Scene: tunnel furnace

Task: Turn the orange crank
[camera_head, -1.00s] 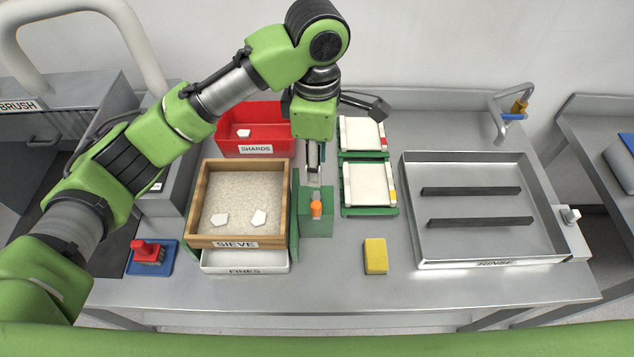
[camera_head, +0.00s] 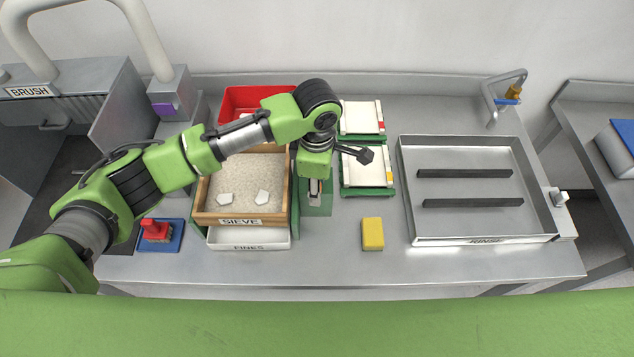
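The orange crank does not show now; my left gripper and wrist cover the place above the green block (camera_head: 318,208) just right of the wooden sieve (camera_head: 240,222). My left arm comes in from the left, and the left gripper (camera_head: 315,192) points down at this block. Its grey fingertips are small and partly covered by the wrist, so their opening and any contact with the crank cannot be told. The sieve holds pale sand with two white shards (camera_head: 263,196) on it. The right gripper is out of view.
A white FINES tray (camera_head: 248,240) sits under the sieve, and a red bin (camera_head: 234,100) stands behind. Green racks with white tiles (camera_head: 361,118), a yellow sponge (camera_head: 372,234) and the RINSE basin (camera_head: 407,200) lie to the right. The front of the bench is clear.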

